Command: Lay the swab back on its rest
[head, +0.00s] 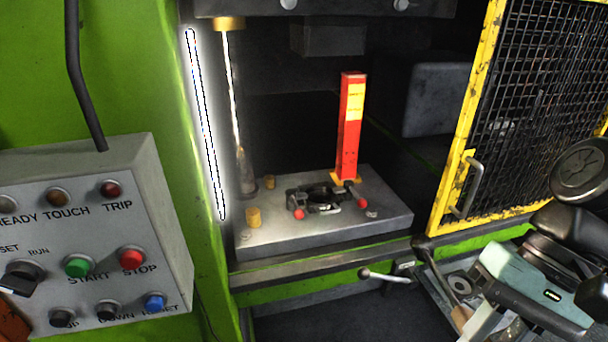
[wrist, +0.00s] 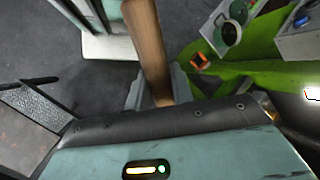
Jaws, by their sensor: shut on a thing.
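My gripper (wrist: 158,90) is shut on the swab's brown wooden handle (wrist: 150,42). I cannot make out the swab's rest for certain in either view.
The press bed (head: 320,228) carries a die (head: 322,197) and an upright red block (head: 351,125). A yellow mesh guard (head: 520,110) stands right, behind my arm. A control box (head: 90,230) is at left. A ball-ended lever (head: 385,275) sticks out below the bed.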

